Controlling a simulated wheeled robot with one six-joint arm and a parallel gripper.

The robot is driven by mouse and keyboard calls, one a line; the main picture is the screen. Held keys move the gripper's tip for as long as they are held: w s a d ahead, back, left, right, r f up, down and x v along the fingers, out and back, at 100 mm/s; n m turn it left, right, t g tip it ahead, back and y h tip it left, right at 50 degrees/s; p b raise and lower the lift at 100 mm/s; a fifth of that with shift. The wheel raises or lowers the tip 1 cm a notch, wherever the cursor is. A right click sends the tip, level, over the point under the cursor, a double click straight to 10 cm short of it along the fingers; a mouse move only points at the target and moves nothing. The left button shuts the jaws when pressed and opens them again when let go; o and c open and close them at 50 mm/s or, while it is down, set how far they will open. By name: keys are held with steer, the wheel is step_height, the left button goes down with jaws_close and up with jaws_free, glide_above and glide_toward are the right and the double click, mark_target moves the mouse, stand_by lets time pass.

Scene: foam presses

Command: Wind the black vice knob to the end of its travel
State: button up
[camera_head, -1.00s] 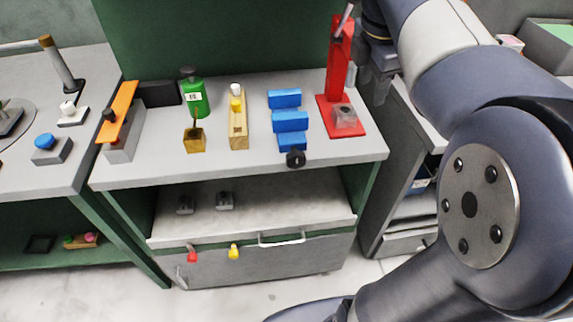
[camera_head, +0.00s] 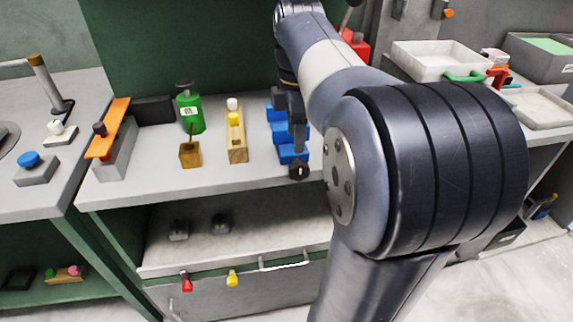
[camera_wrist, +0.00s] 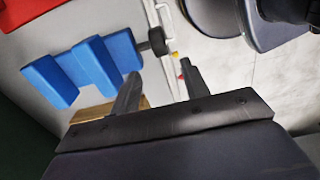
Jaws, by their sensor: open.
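The black vice knob (camera_head: 299,171) sits at the front end of the blue vice (camera_head: 291,153), at the front edge of the bench. In the wrist view the knob (camera_wrist: 157,41) is at the top centre, at the end of a short rod from the blue vice (camera_wrist: 98,62). My gripper (camera_head: 297,146) hangs over the front of the vice and hides part of it. In the wrist view my gripper (camera_wrist: 160,72) is open and empty. The knob appears just beyond and between its two fingertips, apart from them.
A wooden block with a yellow piece (camera_head: 236,140), a small golden box (camera_head: 190,154) and a green bottle (camera_head: 190,112) stand left of the vice. A red press (camera_head: 354,42) is behind my arm. Below are a shelf (camera_head: 255,235) and a drawer handle (camera_head: 284,263).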

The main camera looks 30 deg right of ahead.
mark_target(296, 164)
step_height(296, 164, down, 8)
steer(key=shift+f+b, duration=0.2)
steer(key=shift+b, duration=0.8)
jaws_close()
steer(key=shift+d+r, duration=0.1)
